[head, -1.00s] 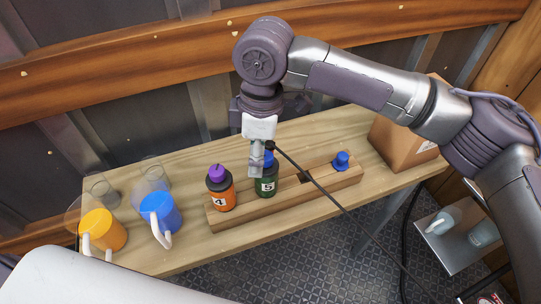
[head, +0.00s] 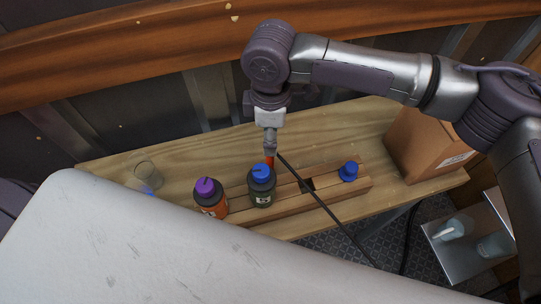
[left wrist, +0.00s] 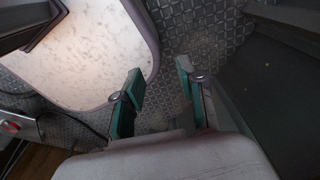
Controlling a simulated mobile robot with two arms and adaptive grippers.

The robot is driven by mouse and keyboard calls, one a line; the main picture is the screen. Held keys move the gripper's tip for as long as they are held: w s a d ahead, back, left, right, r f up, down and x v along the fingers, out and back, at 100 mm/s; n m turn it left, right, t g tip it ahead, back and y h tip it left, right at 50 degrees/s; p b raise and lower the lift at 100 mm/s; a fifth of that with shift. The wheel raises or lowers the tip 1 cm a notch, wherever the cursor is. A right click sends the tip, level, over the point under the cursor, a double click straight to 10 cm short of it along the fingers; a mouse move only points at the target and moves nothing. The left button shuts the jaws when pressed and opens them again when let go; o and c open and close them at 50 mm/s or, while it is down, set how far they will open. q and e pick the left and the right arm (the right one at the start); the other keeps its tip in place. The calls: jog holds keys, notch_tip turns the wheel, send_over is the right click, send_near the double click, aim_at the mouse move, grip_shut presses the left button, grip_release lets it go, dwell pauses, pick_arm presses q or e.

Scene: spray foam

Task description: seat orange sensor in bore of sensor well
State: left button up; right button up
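My right gripper (head: 270,143) points down over the bench, just behind the blue-capped bottle. A small orange piece, apparently the orange sensor (head: 269,161), shows directly under its fingertips, and the gripper looks shut on it. A black cable (head: 322,211) runs from there to the lower right. The sensor's lower end is hidden behind the bottle cap. I cannot pick out the sensor well or its bore with certainty. A dark opening (head: 307,185) shows in the wooden rack to the right. My left gripper (left wrist: 159,70) is open and empty in the left wrist view.
The wooden rack (head: 237,191) holds an orange bottle (head: 212,205), a dark green bottle (head: 262,195) and a blue-capped item (head: 348,172). A clear glass (head: 145,172) stands left, a cardboard box (head: 425,145) right. A large pale surface (head: 200,260) covers the foreground.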

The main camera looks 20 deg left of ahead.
aim_at(270, 162)
notch_tip(270, 162, down, 2)
jog(key=shift+w+f, duration=0.1)
jog(key=shift+f, duration=0.05)
jog(key=shift+w+f, duration=0.15)
jog(key=shift+f, duration=0.15)
notch_tip(270, 162, down, 5)
jog(key=shift+r+p, duration=0.1)
jog(key=shift+p, duration=1.15)
jog(key=shift+f, duration=0.2)
pick_arm(q)
jog(key=r, duration=0.2)
jog(key=shift+w+r, duration=0.3)
jog(key=shift+w, duration=0.1)
pick_arm(e)
grip_shut()
